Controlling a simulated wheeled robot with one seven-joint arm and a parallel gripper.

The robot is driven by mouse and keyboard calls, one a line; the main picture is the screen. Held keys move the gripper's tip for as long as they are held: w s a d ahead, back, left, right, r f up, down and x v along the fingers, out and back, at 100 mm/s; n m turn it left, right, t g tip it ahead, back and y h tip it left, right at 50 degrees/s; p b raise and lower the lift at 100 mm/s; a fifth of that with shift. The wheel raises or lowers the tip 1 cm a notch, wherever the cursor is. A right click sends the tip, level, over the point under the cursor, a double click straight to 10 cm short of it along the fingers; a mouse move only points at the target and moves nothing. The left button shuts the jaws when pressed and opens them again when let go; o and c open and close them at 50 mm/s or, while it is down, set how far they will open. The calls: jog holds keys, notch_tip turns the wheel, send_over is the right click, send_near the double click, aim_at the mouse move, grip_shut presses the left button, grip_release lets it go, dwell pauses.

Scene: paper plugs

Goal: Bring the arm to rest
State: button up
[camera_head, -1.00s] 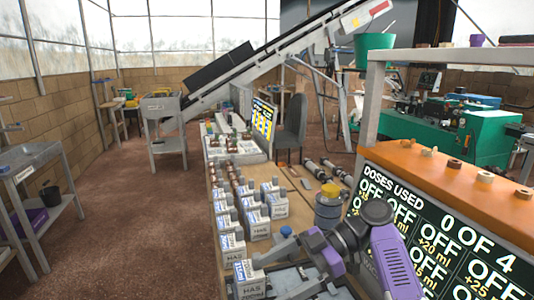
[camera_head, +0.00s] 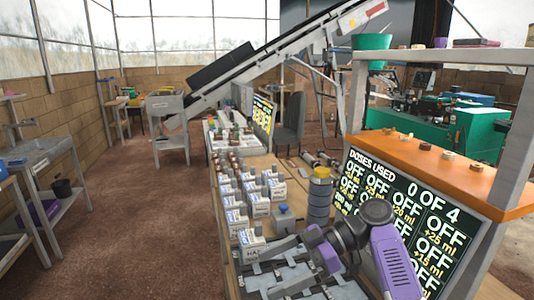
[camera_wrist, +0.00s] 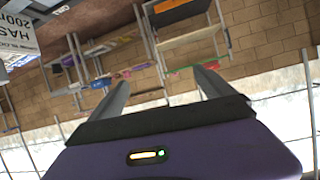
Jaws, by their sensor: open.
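My gripper (camera_head: 262,272) is low in the head view, at the near end of the bench. Its purple and grey wrist lies in front of the doses board, and its grey fingers point left. In the wrist view my gripper (camera_wrist: 161,78) shows two grey fingers spread well apart, with nothing between them. Beyond them are a brick wall and shelving, seen tilted. A white labelled carton (camera_wrist: 18,35) shows at that view's upper left. In the head view the nearest labelled carton (camera_head: 252,245) is close to the fingers; I cannot tell if they touch.
Several white cartons stand in rows on the wooden bench (camera_head: 222,270). The doses board (camera_head: 410,215) is at right, reading 0 of 4. The brown floor (camera_head: 130,230) at left is open.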

jog(key=w+d+f+m+t+h, duration=0.2)
jog(key=w+d+f+m+t, duration=0.1)
jog(key=w+m+t, duration=0.7)
jog(key=s+d+f+m+t+h, duration=0.2)
jog(key=d+f, duration=0.1)
jog(key=f, duration=0.1)
jog(key=s+d+f+m+t+h+b, duration=0.1)
jog(key=s+d+f+m+t+h, duration=0.1)
jog(key=d+f+m, duration=0.1)
jog(key=s+d+f+m+t+h+b, duration=0.1)
jog(key=s+d+f+m+t+h, duration=0.1)
jog(key=f, duration=0.3)
jog(key=shift+s+d+f+m+t+h, duration=0.15)
jog(key=shift+s+d+m+t+h, duration=0.3)
jog(key=shift+s+d, duration=0.2)
jog(key=s+d+m+h+b, duration=0.1)
jog(key=s+d+h+b, duration=0.1)
jog(key=s, duration=2.1)
jog(key=s+d+f+h+b, duration=0.1)
jog(key=s+d+h+b, duration=0.1)
jog(key=s, duration=2.1)
jog(key=shift+s+d+f+m+t+b, duration=0.2)
jog(key=shift+s+d+m+t+b, duration=0.2)
jog(key=shift+d+b, duration=0.55)
